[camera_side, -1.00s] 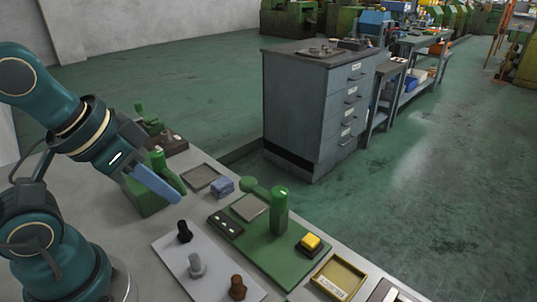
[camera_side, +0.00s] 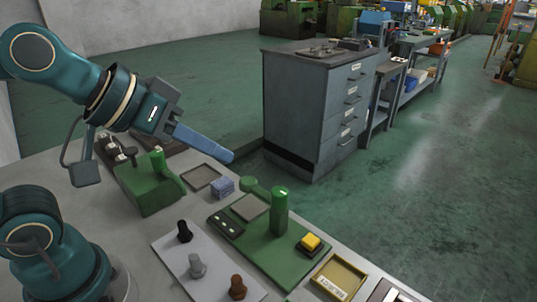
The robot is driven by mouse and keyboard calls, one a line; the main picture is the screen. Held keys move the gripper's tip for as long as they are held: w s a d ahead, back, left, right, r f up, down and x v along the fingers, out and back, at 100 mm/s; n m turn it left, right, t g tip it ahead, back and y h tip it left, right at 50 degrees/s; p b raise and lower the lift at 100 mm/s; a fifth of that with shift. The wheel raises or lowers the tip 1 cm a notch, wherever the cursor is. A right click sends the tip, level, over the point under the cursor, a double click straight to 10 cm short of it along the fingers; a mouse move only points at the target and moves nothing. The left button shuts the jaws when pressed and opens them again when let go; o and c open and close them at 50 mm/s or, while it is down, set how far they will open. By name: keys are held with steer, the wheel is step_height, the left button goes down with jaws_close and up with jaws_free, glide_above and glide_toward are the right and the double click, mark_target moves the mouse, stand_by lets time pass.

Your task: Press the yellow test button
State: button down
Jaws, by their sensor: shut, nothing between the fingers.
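The yellow test button (camera_side: 311,241) sits in a dark housing at the right end of a green plate (camera_side: 262,262) on the bench. My gripper (camera_side: 230,157) is shut, with nothing in its blue fingers. It is in the air above the back part of the bench, left of and well apart from the button. The fingers point right and slightly down. Nothing hides the button.
A green post (camera_side: 279,212) stands on the plate left of the button. A yellow-rimmed tray (camera_side: 339,278) lies to its right. A grey board (camera_side: 206,272) with several knobs is in front. A green block (camera_side: 150,186) and blue stack (camera_side: 222,185) stand behind. A grey cabinet (camera_side: 310,108) is beyond the bench.

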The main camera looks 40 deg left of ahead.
steer(key=w+d+r+n+t+h, duration=0.1)
steer(key=w+d+r+n, duration=0.15)
steer(key=w, duration=0.25)
steer(key=n+g, duration=0.1)
steer(key=n, duration=0.1)
glide_above(306, 243)
step_height(306, 243, down, 10)
steer(key=shift+r, duration=0.2)
steer(key=shift+f, duration=0.1)
steer(key=shift+f, duration=4.3)
steer(key=shift+f, duration=0.1)
steer(key=shift+f, duration=0.3)
